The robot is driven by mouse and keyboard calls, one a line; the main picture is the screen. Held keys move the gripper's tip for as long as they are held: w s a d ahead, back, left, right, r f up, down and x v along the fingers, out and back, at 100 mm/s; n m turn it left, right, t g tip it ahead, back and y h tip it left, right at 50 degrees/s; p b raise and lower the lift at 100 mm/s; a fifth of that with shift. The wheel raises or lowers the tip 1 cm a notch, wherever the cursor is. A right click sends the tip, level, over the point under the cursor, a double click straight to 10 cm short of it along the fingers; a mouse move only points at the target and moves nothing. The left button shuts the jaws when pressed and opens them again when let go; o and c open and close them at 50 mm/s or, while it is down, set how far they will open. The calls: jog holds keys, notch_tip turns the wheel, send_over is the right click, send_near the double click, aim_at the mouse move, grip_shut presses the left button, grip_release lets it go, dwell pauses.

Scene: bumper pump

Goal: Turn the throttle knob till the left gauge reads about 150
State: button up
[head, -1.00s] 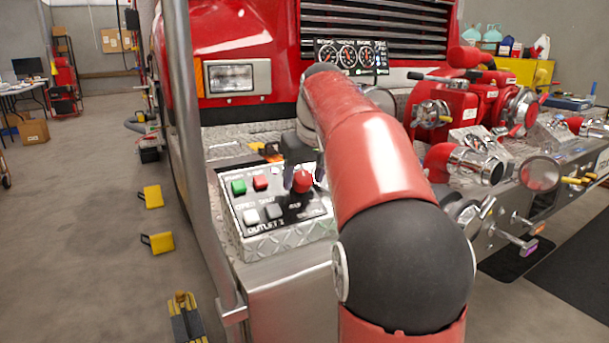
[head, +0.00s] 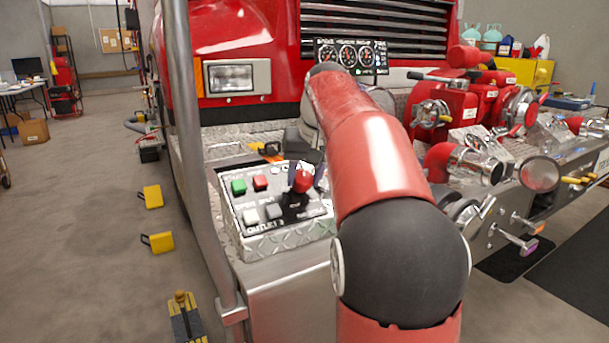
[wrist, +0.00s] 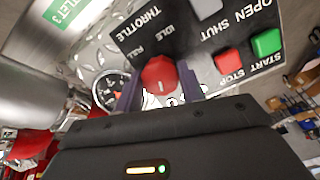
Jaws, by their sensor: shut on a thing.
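The red throttle knob (head: 303,181) stands on the black plate of the control box, near its right side. In the wrist view the knob (wrist: 159,74) has a pale pointer mark and sits under the printed words THROTTLE, IDLE and FULL. My gripper (wrist: 160,85) is shut on it, one purple-grey finger on each side. In the head view my arm partly hides the gripper.
Beside the knob are a green start button (head: 238,187), a red stop button (head: 260,183) and two outlet buttons, white (head: 251,217) and grey (head: 273,211). A small round gauge (wrist: 110,90) sits close by in the wrist view. A steel post (head: 190,150) rises left of the box.

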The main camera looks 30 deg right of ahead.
jog(key=shift+m, duration=1.1)
jog(key=o, duration=1)
jog(key=shift+c, duration=0.2)
jog(key=v, duration=0.7)
jog(key=shift+s+r, duration=0.2)
jog(key=shift+r, duration=0.15)
jog(key=shift+d, duration=0.1)
